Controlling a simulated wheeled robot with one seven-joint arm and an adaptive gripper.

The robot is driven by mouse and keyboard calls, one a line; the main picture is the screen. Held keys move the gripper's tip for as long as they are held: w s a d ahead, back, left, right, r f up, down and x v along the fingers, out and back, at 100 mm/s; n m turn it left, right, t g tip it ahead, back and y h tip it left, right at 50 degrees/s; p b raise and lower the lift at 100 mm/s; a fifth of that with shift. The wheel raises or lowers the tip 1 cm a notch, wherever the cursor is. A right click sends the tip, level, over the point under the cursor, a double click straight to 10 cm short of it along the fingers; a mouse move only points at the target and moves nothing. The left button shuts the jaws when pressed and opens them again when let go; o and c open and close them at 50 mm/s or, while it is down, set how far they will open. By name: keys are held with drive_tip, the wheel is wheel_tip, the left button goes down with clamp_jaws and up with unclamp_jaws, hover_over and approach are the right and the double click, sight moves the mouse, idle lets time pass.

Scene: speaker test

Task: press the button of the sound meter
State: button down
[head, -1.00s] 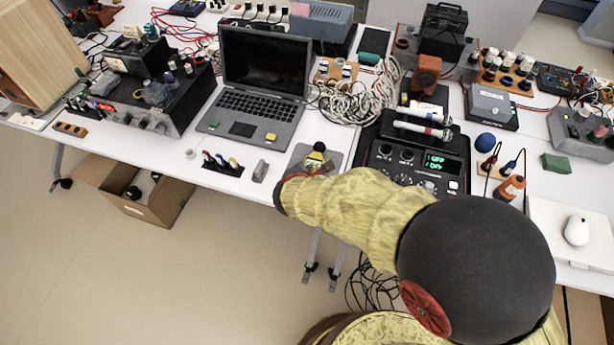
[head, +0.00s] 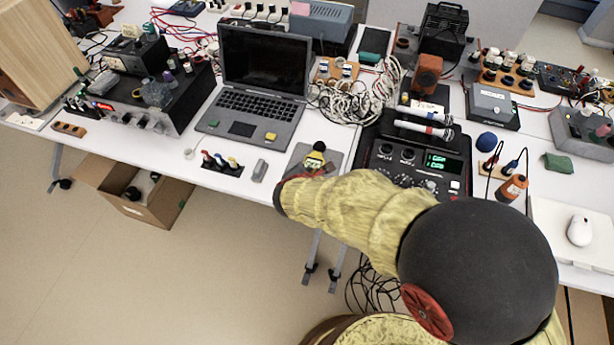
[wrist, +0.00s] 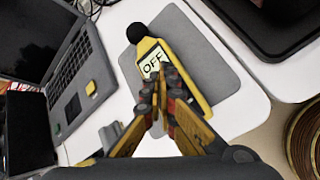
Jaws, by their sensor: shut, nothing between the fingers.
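The sound meter (wrist: 153,52) is a yellow handheld device with a black foam ball tip and a screen that reads OFF. It lies on a grey mat (wrist: 213,72) at the table's front edge. It also shows in the head view (head: 314,160), partly covered by my arm. My gripper (wrist: 160,75) is shut and empty. In the wrist view its fingertips overlap the meter's body just below the screen. I cannot tell whether they touch it. The meter's button is not visible behind the fingers.
An open laptop (head: 262,85) stands left of the mat. A small grey block (head: 260,170) lies near the front edge. A black audio unit (head: 415,160) with a green display stands close on the right, with microphones behind it. Bare white table (head: 225,182) is narrow here.

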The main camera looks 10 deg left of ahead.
drive_tip(key=shift+r+p, duration=0.65)
drive_tip(key=shift+r, duration=0.3)
wheel_tip(320, 180, up, 6)
drive_tip(key=p, duration=0.3)
drive_tip(key=shift+p, duration=0.4)
idle(0.3)
